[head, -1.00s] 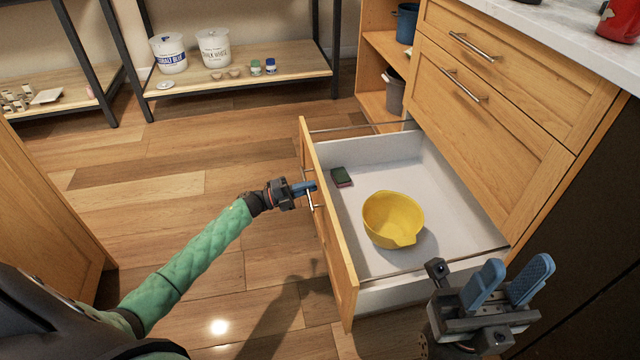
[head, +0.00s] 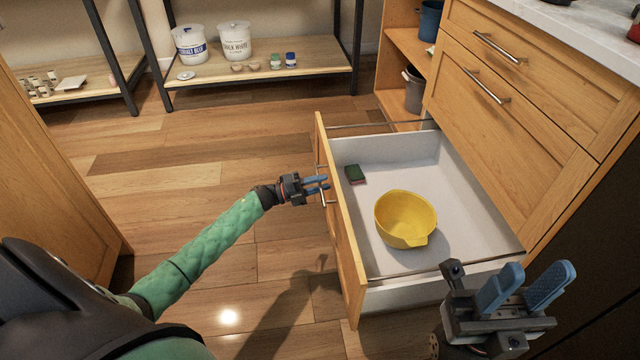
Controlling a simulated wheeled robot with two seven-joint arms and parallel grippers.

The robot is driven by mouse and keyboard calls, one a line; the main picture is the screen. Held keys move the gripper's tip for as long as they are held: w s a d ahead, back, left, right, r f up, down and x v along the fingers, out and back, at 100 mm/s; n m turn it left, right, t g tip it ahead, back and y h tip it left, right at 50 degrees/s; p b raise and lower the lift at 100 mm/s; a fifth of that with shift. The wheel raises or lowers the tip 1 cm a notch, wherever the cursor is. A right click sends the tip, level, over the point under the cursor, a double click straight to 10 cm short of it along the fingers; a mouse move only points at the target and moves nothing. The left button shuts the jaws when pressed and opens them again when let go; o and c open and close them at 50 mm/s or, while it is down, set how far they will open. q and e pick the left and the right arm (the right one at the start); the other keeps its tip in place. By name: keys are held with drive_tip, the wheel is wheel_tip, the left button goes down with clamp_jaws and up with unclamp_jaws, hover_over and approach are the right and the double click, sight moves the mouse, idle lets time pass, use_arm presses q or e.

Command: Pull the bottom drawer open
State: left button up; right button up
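The bottom drawer (head: 392,148) stands far out from the cabinet, and its white inside is in plain view. Its wooden front (head: 342,228) carries a metal bar handle (head: 323,186) on the outer face. My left gripper (head: 317,185) is at this handle, its blue fingers a little apart, with the bar at their tips. Whether the fingers touch the bar cannot be told. My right gripper (head: 524,289) is open and empty at the lower right, near the drawer's side.
A yellow bowl (head: 405,218) and a green sponge (head: 355,174) lie in the drawer. Two closed drawers with handles (head: 486,86) are above. A low shelf (head: 262,72) with tubs stands at the back. The wooden floor (head: 210,150) left of the drawer is clear.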

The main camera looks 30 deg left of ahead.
use_arm(q)
drive_tip(key=p+v, duration=0.1)
drive_tip(key=v, duration=0.6)
drive_tip(key=shift+a, duration=0.2)
drive_tip(key=shift+s+f, duration=0.15)
